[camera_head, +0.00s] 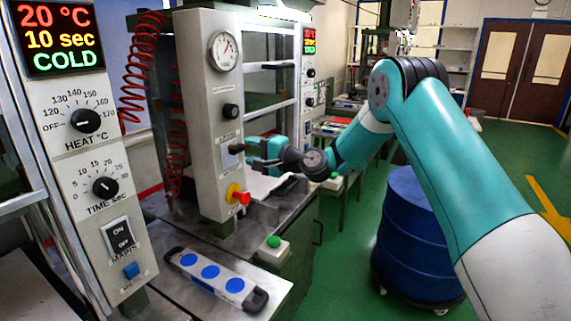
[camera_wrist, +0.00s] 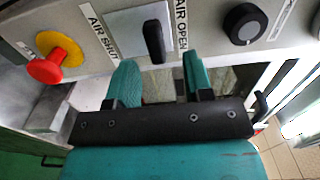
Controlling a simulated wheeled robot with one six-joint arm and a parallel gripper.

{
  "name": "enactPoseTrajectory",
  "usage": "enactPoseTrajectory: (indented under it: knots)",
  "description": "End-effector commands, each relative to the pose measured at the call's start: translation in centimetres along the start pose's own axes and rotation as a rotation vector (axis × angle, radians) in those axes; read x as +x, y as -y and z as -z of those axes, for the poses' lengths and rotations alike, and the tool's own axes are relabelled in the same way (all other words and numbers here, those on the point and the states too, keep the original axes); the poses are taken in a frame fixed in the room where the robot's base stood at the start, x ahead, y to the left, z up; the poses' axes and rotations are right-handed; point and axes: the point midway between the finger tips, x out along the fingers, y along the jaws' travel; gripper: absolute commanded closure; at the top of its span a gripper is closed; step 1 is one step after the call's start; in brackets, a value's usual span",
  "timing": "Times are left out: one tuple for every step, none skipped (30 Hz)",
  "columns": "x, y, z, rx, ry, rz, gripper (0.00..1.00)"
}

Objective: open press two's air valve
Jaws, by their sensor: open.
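The air valve shows in the wrist view as a black lever (camera_wrist: 154,40) on a pale plate (camera_wrist: 125,30). The label AIR SHUT is left of it and AIR OPEN right of it. In the head view the valve lever (camera_head: 237,149) is on the front of a grey column (camera_head: 205,110) below a gauge. My gripper (camera_wrist: 160,78) has its teal fingers apart, one to each side of the lever in the picture. The lever lies just beyond the fingertips, and I see no grip on it. In the head view my gripper (camera_head: 254,147) is close to the valve plate.
A red knob on a yellow disc (camera_wrist: 58,60) and a black round knob (camera_wrist: 245,24) flank the valve. A press panel (camera_head: 85,150) reading COLD stands at left. A green button (camera_head: 273,242) and a blue drum (camera_head: 410,235) are lower right.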

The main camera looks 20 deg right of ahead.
Motion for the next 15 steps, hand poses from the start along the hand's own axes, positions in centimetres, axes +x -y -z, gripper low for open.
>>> enactPoseTrajectory:
  knots:
    - [-1.5, -0.5, 0.2, 0.002, -0.005, -0.001, 0.53]
    - [-2.3, -0.5, 0.2, 0.002, -0.005, -0.001, 0.53]
    - [-3.3, -0.5, 0.2, 0.002, -0.005, -0.001, 0.53]
    - [-4.1, -0.5, 0.1, 0.002, -0.004, 0.0, 0.53]
    - [-4.9, -0.5, 0.2, 0.002, -0.006, 0.0, 0.53]
    - [-5.9, -0.4, 0.2, 0.0, -0.005, 0.0, 0.53]
    - [-6.6, -0.4, 0.1, 0.002, -0.005, 0.001, 0.53]
    - [-7.3, -0.4, 0.2, 0.0, -0.005, 0.0, 0.53]
    - [-8.1, -0.3, 0.2, 0.001, -0.005, 0.001, 0.53]
    - [-8.7, -0.3, 0.2, 0.0, -0.004, 0.001, 0.53]
    - [-9.2, -0.3, 0.1, 0.001, -0.004, 0.001, 0.53]
    - [-9.8, -0.2, 0.1, 0.0, -0.004, 0.002, 0.53]
    - [-10.3, -0.2, 0.2, 0.0, -0.004, 0.001, 0.53]
    - [-10.6, -0.2, 0.2, 0.0, -0.003, 0.001, 0.53]
    - [-11.0, -0.1, 0.1, 0.0, -0.002, 0.002, 0.53]
